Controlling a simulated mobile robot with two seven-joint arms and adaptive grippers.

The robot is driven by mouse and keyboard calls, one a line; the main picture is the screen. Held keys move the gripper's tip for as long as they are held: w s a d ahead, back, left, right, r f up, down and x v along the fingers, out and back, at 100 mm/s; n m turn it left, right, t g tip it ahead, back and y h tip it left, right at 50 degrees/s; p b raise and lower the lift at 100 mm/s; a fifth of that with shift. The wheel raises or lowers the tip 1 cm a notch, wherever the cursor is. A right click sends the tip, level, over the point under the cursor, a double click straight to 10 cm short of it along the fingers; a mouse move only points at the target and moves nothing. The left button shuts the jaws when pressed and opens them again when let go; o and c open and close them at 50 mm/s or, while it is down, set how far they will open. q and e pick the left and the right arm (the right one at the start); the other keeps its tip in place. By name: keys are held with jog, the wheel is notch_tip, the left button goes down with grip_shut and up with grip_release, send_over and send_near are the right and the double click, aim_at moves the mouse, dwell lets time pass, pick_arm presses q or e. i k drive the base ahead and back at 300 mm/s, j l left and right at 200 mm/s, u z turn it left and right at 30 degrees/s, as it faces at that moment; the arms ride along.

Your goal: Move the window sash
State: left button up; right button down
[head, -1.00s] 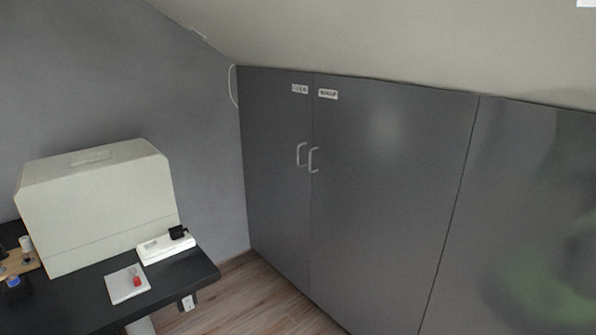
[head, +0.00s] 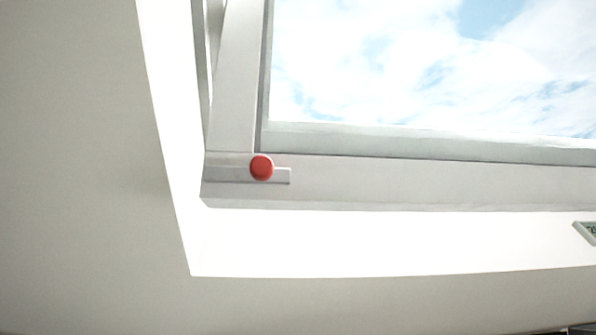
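The window sash (head: 420,182) is a pale grey frame around a glass pane (head: 400,75) with sky and clouds behind it. Its lower left corner and bottom rail show in the head view. A round red knob (head: 262,167) sits on a small grey plate at that corner. A gap with a dark strip shows along the sash's left side, so the sash seems to stand off its frame there.
A bright white window recess (head: 350,240) surrounds the sash below and at the left. The sloped ceiling (head: 90,170) fills the left side.

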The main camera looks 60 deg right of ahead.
aim_at(330, 171)
jog(key=z, duration=1.2)
jog(key=j+z, duration=0.15)
jog(key=z, duration=0.35)
jog(key=k+j+z, duration=0.1)
jog(key=z, duration=0.35)
jog(key=k+j+z, duration=0.1)
jog(key=z, duration=0.4)
jog(key=k+z, duration=0.15)
jog(key=z, duration=0.35)
